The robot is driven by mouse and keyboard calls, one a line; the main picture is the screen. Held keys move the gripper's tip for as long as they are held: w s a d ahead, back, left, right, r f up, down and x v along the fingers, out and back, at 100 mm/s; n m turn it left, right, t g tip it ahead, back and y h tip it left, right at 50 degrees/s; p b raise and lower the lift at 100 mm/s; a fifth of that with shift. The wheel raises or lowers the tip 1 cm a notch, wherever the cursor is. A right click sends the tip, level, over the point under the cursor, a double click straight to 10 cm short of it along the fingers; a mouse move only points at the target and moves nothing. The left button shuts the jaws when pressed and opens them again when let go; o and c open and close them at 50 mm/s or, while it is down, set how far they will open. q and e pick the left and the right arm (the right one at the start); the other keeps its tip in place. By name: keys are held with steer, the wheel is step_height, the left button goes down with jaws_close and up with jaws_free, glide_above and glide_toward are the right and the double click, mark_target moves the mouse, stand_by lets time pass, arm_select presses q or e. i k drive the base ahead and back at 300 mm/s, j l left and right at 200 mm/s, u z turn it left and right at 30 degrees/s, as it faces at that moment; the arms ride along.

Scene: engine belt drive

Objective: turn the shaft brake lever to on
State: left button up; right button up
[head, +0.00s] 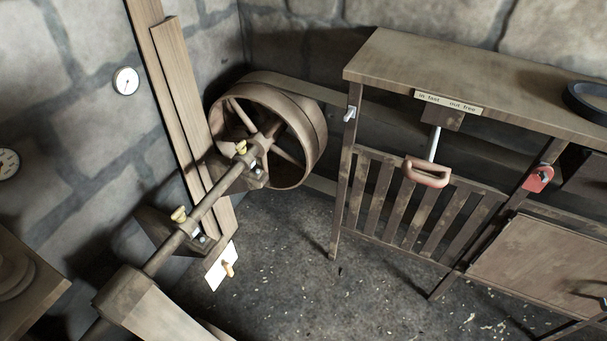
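A small wooden lever or knob (228,268) stands out from a white plate (219,266) below the line shaft (213,196). It may be the shaft brake lever, but no marking on the plate is readable from here. The shaft runs up from lower left to a large spoked pulley (268,134). Neither of my grippers is in the head view.
A slatted bench frame (420,208) stands at right, with a brown pull handle (427,171) under a label reading "in fast out free". A red fitting (538,178) and a small grey fitting (349,114) are on its posts. A boxy wooden housing (150,308) crosses the shaft at lower left. Floor between is clear.

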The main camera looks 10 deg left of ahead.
mark_target(226, 267)
steer(key=u, duration=1.05)
